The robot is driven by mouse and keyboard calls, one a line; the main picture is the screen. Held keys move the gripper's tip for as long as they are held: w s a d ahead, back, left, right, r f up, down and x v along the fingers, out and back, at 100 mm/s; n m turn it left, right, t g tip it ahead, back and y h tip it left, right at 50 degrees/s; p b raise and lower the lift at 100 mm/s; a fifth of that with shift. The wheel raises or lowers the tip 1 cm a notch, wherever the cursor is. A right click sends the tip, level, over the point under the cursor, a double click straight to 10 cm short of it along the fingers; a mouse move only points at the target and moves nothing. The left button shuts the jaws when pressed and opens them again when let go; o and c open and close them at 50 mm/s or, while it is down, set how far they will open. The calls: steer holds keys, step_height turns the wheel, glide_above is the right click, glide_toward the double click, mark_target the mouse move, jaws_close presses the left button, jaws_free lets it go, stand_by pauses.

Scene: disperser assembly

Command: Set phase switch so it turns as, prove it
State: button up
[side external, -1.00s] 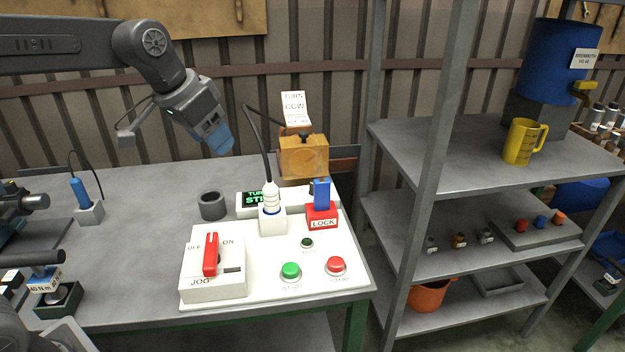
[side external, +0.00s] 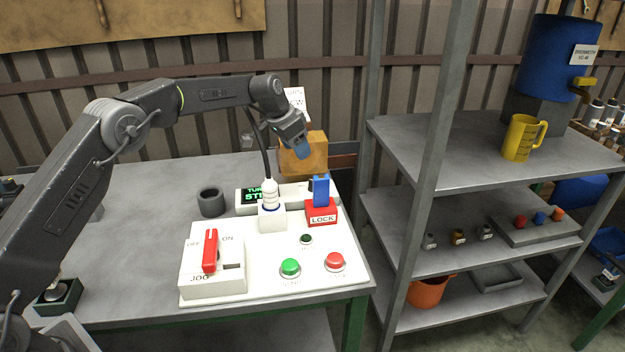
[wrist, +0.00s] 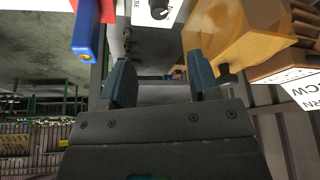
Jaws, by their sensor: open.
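The phase switch shows in the wrist view as a black round knob (wrist: 160,8) with a white pointer mark on a white panel, at the top edge. Its label is cut off to "SE". In the side view the blue key handle largely hides it. My gripper (wrist: 160,78) is open and empty; in the side view it (side external: 301,150) hangs above the back of the panel, in front of the amber box (side external: 316,158). A tag with "CCW" (wrist: 300,88) shows in the wrist view.
The blue key handle (side external: 321,191) stands upright in the red LOCK block (side external: 321,213). A white plug (side external: 270,193) with a black cable stands left of it. The red JOG lever (side external: 210,251), green button (side external: 290,267) and red button (side external: 335,261) are nearer the front.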

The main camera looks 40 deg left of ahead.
steer(key=x, duration=1.3)
